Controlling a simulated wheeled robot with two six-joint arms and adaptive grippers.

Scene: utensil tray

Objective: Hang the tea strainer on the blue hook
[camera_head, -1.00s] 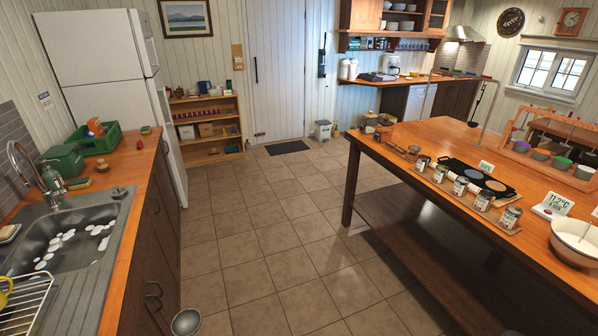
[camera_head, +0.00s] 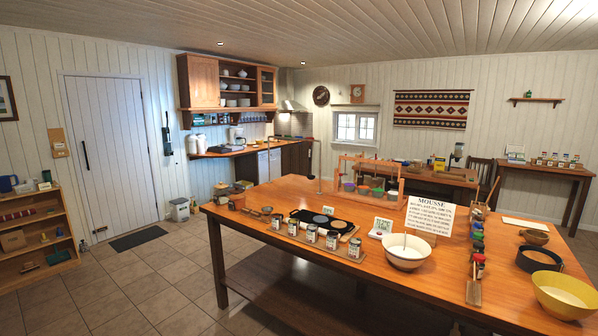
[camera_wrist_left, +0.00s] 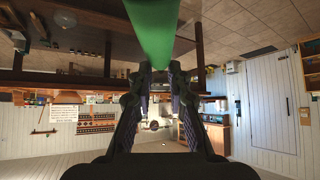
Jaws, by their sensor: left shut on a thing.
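In the left wrist view my left gripper (camera_wrist_left: 160,70) is shut on a thick green handle (camera_wrist_left: 152,30), which runs out of the top of the picture. It looks like the tea strainer's handle; its bowl is outside both present views. In the head view neither gripper shows. I cannot make out a blue hook for certain. A thin metal post with a bent arm (camera_head: 320,160) stands at the far side of the wooden table (camera_head: 290,191), and a dark utensil hangs near it.
The table carries a label card (camera_head: 430,215), a white bowl (camera_head: 404,253), a yellow bowl (camera_head: 563,296), a row of jars (camera_head: 311,234) and a wooden rack (camera_head: 371,168). Tiled floor (camera_head: 170,270) is free to the table's left. A low shelf (camera_head: 35,238) stands at far left.

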